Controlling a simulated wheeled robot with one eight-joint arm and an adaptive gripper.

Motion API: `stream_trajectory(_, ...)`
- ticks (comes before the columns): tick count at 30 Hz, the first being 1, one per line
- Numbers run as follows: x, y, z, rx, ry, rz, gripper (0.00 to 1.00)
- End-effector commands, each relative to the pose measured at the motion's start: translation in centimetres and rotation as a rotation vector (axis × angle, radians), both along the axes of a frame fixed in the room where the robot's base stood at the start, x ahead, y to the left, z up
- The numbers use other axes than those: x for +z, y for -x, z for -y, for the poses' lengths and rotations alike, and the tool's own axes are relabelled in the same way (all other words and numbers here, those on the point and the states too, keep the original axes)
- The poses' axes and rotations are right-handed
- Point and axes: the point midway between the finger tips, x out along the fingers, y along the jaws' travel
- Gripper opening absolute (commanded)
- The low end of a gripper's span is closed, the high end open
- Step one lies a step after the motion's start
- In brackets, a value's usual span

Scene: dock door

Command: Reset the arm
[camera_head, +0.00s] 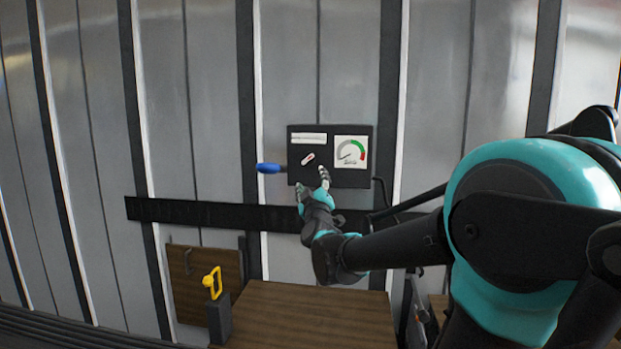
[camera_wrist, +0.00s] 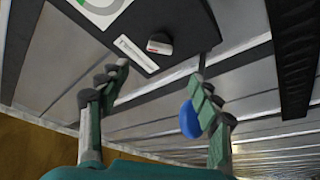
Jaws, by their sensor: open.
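My gripper (camera_head: 313,184) is open, with its two fingers apart, just in front of the lower part of a dark control box (camera_head: 297,170) on the wall. In the wrist view my gripper (camera_wrist: 160,85) has nothing between its fingertips. My teal and black arm reaches in from the right. The box carries a small knob (camera_head: 308,159) with a red and white face, tilted, and a dial gauge (camera_head: 350,150) with green and red zones. The knob also shows in the wrist view (camera_wrist: 160,44), beyond the fingers and apart from them.
A blue handle (camera_head: 269,168) sticks out from the box's left side; in the wrist view it lies behind the right finger (camera_wrist: 189,120). A yellow handle (camera_head: 212,283) stands on a grey post at lower left. A wooden surface (camera_head: 300,315) lies below my gripper. A dark rail (camera_head: 190,211) crosses the wall.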

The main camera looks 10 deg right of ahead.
Motion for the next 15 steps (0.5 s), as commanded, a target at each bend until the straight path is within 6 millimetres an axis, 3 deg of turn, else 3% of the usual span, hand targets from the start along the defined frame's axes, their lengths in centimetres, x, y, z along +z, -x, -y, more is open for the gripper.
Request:
stream_trajectory(11, -0.4, 0.1, -0.2, 0.011, -0.003, -0.011, 0.64)
stream_trajectory(15, -3.5, 0.7, -1.1, 0.093, -0.043, -0.102, 0.64)
